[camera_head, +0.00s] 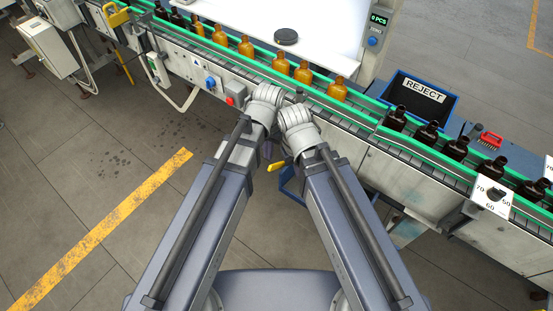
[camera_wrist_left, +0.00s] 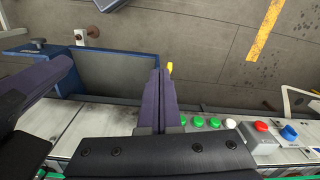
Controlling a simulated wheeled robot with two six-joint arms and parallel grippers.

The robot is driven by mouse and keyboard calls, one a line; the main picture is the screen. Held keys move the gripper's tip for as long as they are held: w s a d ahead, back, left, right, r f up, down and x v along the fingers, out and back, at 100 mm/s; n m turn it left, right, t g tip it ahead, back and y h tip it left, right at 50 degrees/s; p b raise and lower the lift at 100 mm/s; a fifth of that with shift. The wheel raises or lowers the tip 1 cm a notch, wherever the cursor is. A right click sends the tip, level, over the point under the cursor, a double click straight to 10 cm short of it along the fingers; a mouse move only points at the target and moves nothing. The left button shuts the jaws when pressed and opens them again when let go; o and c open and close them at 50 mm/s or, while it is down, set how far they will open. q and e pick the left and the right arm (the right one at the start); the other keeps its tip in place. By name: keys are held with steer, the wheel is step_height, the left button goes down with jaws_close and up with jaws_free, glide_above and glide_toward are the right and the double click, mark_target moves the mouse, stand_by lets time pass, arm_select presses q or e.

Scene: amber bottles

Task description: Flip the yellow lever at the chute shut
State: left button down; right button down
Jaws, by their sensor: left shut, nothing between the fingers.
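The yellow lever (camera_head: 276,166) shows as a short yellow handle below the front of the conveyor, between my two forearms. In the left wrist view only a small yellow piece of the lever (camera_wrist_left: 170,67) shows, right beside the fingertips. My left gripper (camera_wrist_left: 160,73) is shut and empty, its tips close to the lever; I cannot tell whether they touch. In the head view the left gripper (camera_head: 268,151) is mostly hidden behind my arm. My right gripper (camera_wrist_left: 65,66) seems to enter at the left of the wrist view; its jaw state is unclear.
A blue open bin (camera_wrist_left: 115,72) lies left of the lever in the wrist view. Green buttons (camera_wrist_left: 198,122), a red button (camera_wrist_left: 261,127) and a blue knob (camera_wrist_left: 289,132) sit on the machine front. Amber bottles (camera_head: 302,72) line the conveyor. Floor in front is open.

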arm_select(q)
steer(key=w+d+f+m+b, duration=0.1)
steer(key=w+d+f+b, duration=0.1)
steer(key=w, duration=0.4)
steer(key=w+d+f+m+b, duration=0.1)
steer(key=w+d+f, duration=0.1)
steer(key=w, duration=0.3)
steer(key=shift+w+f+m+h+b, duration=0.25)
steer(key=shift+w+m+h+b, duration=0.05)
steer(key=shift+w+b, duration=0.1)
steer(key=shift+f, duration=0.1)
steer(key=b, duration=1.1)
glide_above(277, 164)
steer(key=w+d, duration=0.2)
steer(key=f, duration=1)
steer(key=shift+w+a+f, duration=0.1)
steer(key=shift+a+f, duration=0.15)
steer(key=shift+s+a+f+b, duration=0.55)
steer(key=shift+s+f+b, duration=0.25)
steer(key=shift+f, duration=0.1)
steer(key=shift+s+a+f, duration=0.2)
steer(key=shift+s+a, duration=0.05)
steer(key=shift+s, duration=0.05)
steer(key=shift+f, duration=0.1)
